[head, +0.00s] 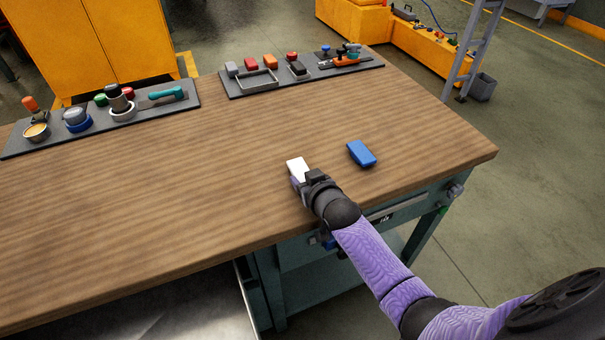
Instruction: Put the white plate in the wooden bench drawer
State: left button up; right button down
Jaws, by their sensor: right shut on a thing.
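The white plate (296,164) is a small flat block near the front edge of the wooden bench (180,200). My right gripper (300,180) is shut on its near end, and the gripper hides that part. I cannot tell whether the plate touches the bench top. An open drawer (180,318) with a grey metal inside sticks out from the bench front at the lower left; only part of it shows, and the part in view looks empty. My left gripper is not in view.
A blue block (361,153) lies right of my right gripper. Two dark mats with tools and small parts lie along the back, a left mat (60,143) and a right mat (290,83). The bench top left of the plate is clear. A closed drawer front (400,212) shows below the right edge.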

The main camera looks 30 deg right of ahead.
jog(key=a+r+p, duration=0.2)
jog(key=a+r, duration=0.1)
jog(key=r, duration=0.7)
jog(key=a+r+p, duration=0.2)
jog(key=r, duration=0.8)
jog(key=s+a+r+b, duration=0.1)
jog(key=s+a+r, duration=0.3)
jog(key=s+r, duration=0.5)
jog(key=w+d+f, duration=0.3)
jog(key=f, duration=0.3)
jog(key=w+d+f+p, duration=0.1)
jog(key=w+d+f, duration=0.2)
jog(key=f, duration=0.3)
jog(key=w+d+f, duration=0.3)
jog(key=f, duration=0.4)
notch_tip(320, 180, down, 10)
jog(key=b, duration=0.3)
jog(key=shift+r+b, duration=0.1)
jog(key=shift+b, duration=0.2)
